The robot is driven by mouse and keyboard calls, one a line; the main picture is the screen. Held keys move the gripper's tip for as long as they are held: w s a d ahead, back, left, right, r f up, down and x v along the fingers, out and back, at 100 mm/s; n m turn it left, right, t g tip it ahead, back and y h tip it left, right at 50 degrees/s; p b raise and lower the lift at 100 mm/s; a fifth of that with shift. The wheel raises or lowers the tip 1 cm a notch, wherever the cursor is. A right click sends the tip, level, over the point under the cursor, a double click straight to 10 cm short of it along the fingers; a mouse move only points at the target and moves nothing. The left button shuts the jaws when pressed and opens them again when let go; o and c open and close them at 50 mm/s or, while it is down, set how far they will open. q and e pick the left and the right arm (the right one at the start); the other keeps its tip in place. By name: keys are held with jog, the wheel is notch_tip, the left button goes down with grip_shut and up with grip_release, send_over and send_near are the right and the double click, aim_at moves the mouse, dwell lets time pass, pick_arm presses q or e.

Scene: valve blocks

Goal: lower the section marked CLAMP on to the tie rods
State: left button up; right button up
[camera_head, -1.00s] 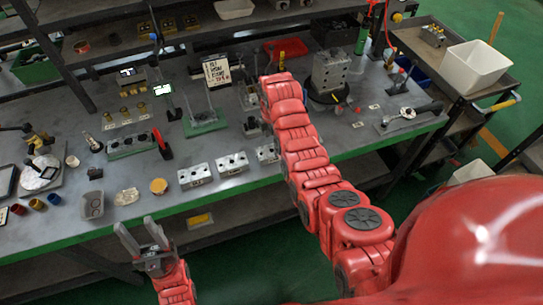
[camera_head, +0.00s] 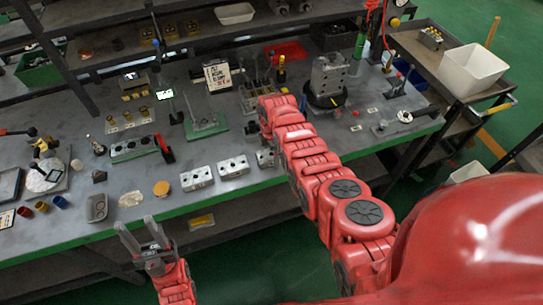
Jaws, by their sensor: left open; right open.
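Two upright tie rods rise from a green base plate (camera_head: 206,128) on the bench, in the middle left. Several silver valve blocks lie in a row along the front edge: a left block (camera_head: 196,179), a middle block (camera_head: 233,166) and a right block (camera_head: 265,157), partly covered by my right arm. I cannot read any CLAMP mark on them. My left gripper (camera_head: 143,240) is open and empty, in front of the bench below the front edge.
A tall grey block stack (camera_head: 329,75) stands on a dark round base at the right. A sign (camera_head: 217,76) stands behind the rods. A green-based fixture (camera_head: 133,148) lies left of them. A cart with a white bin (camera_head: 472,69) is at the far right.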

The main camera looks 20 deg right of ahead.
grip_shut()
dwell(0.4)
jog(key=shift+r, duration=0.15)
